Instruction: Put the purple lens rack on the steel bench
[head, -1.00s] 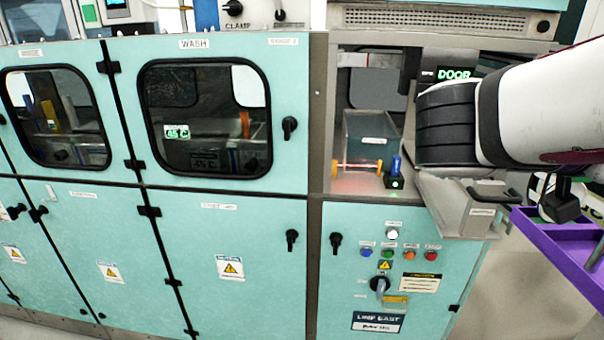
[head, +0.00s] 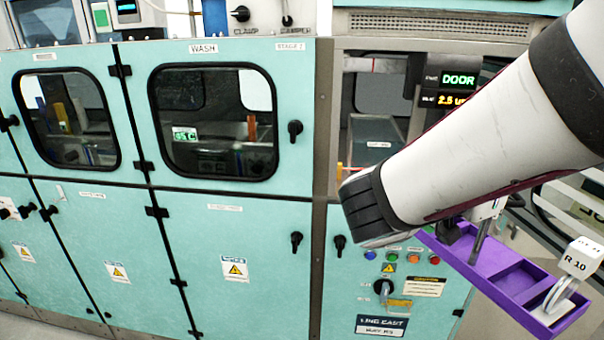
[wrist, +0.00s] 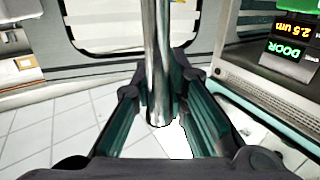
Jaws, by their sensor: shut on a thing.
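The purple lens rack (head: 510,277) is a long open tray with compartments, at the lower right of the head view, held in the air and tilted in the picture. A metal post rises from it, and a white tag marked R 10 (head: 578,260) stands at its near end. My gripper (wrist: 160,118) is shut on the rack's shiny metal post (wrist: 157,60), which runs between its two dark green-lined fingers in the wrist view. In the head view my white arm hides most of the gripper. I cannot pick out the steel bench for certain.
A teal wash machine (head: 100,200) with windowed doors fills the left and middle. Its open bay, with a grey bin (head: 375,135) inside, is partly hidden by my arm. A DOOR display (head: 458,80) hangs beside the bay. Coloured buttons (head: 405,257) are below. Pale tiled floor shows in the wrist view.

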